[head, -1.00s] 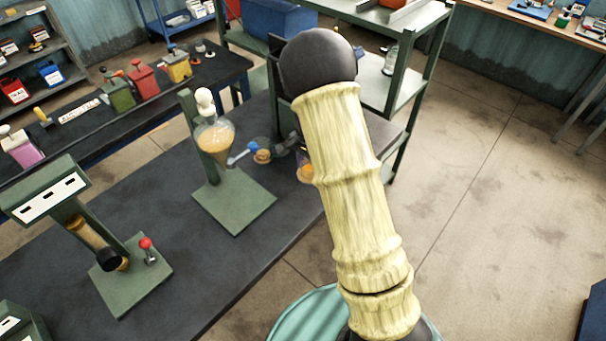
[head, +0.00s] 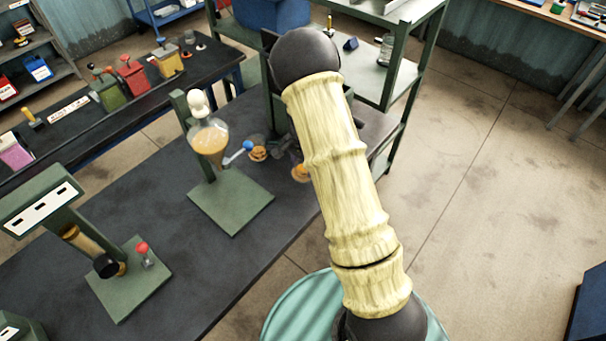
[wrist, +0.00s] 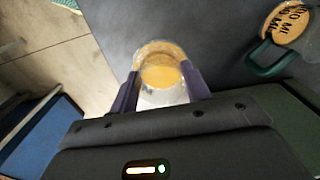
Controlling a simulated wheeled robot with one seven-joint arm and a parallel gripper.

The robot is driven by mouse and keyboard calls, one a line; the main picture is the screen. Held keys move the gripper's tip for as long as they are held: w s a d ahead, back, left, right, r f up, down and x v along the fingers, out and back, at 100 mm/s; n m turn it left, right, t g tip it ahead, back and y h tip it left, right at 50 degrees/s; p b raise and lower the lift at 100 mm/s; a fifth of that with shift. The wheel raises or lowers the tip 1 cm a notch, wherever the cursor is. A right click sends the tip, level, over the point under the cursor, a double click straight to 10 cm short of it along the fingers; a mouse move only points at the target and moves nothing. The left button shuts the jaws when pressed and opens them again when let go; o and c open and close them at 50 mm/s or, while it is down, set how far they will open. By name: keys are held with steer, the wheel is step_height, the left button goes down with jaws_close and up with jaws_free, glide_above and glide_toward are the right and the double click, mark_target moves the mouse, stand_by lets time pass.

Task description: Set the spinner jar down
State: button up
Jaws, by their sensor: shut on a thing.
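The spinner jar (wrist: 160,72), a clear round vessel with orange-tan liquid, is between the two purple fingers of my gripper (wrist: 160,86), which is shut on it. In the head view a small orange part of what looks like this jar (head: 300,173) shows just left of my arm. My arm hides most of the jar and gripper there. The jar is over or on the dark bench (head: 120,190); I cannot tell whether its base touches.
A measuring cup with a green handle (wrist: 272,58) is close right of the jar in the wrist view. A funnel of tan liquid (head: 209,138) hangs on a green stand, its blue tap toward my gripper. A green shelf (head: 385,80) stands behind. A teal drum (head: 285,305) is in front.

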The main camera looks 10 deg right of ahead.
mark_target(303, 176)
steer(key=shift+f, duration=0.5)
step_height(303, 176, down, 4)
steer(key=shift+r+p, duration=0.2)
steer(key=shift+p, duration=0.5)
steer(key=shift+w+d+f, duration=0.1)
steer(key=shift+d+f, duration=0.05)
steer(key=shift+f, duration=0.2)
steer(key=shift+r, duration=0.1)
steer(key=o, duration=1)
steer(key=shift+a, duration=0.2)
steer(key=shift+o, duration=0.2)
steer(key=shift+s, duration=0.2)
steer(key=shift+d, duration=0.1)
